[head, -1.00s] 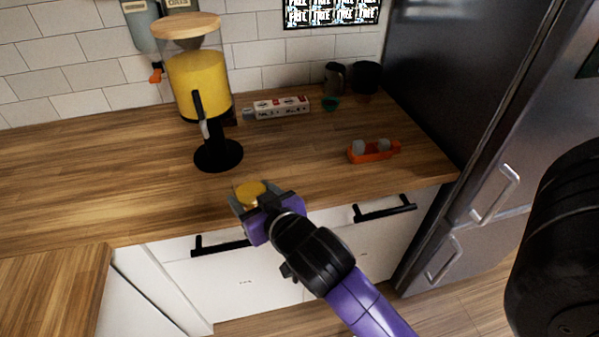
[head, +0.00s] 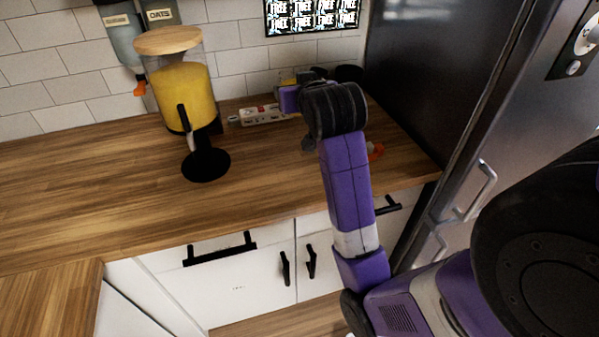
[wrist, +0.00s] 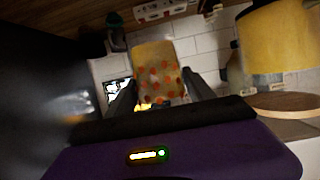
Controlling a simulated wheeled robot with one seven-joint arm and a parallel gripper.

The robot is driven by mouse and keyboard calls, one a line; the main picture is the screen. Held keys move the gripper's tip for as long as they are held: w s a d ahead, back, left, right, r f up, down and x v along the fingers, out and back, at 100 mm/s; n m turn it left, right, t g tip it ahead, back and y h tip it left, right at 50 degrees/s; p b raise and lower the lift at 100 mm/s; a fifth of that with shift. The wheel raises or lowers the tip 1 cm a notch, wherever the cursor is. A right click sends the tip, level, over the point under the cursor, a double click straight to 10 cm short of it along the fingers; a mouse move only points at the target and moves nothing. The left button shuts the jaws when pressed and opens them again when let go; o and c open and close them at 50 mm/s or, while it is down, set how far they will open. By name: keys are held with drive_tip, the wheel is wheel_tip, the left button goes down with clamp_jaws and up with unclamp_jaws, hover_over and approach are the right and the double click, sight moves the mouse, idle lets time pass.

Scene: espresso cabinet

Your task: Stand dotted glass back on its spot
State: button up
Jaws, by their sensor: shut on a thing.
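The dotted glass (wrist: 156,62), yellowish with orange and red dots, is between the fingers of my gripper (wrist: 158,84) in the wrist view. My gripper is shut on it. The wrist view is upside down, with the counter at its top edge and the wall tiles below. In the head view my gripper (head: 289,97) is over the back of the counter, in front of the wall. My arm and wrist hide nearly all of the glass there. I cannot make out the glass's spot.
A yellow-filled dispenser (head: 185,95) stands left of my gripper. A white power strip (head: 262,115) lies behind on the wooden counter (head: 90,190). A dark fridge (head: 440,80) bounds the right. My arm mostly covers an orange thing (head: 376,152). The counter's left is clear.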

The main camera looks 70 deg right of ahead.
drive_tip(key=shift+s+d+r, duration=0.2)
drive_tip(key=shift+d+r, duration=0.05)
drive_tip(key=shift+d, duration=0.2)
drive_tip(key=shift+s+d+r, duration=0.2)
drive_tip(key=shift+d, duration=0.2)
drive_tip(key=shift+w+a+f, duration=0.1)
drive_tip(key=shift+a+f, duration=0.1)
drive_tip(key=shift+f, duration=0.3)
drive_tip(key=shift+a+f, duration=0.2)
drive_tip(key=shift+f, duration=0.3)
wheel_tip(320, 180, down, 20)
drive_tip(key=shift+r, duration=0.1)
drive_tip(key=o, duration=1.8)
drive_tip(key=shift+c, duration=0.2)
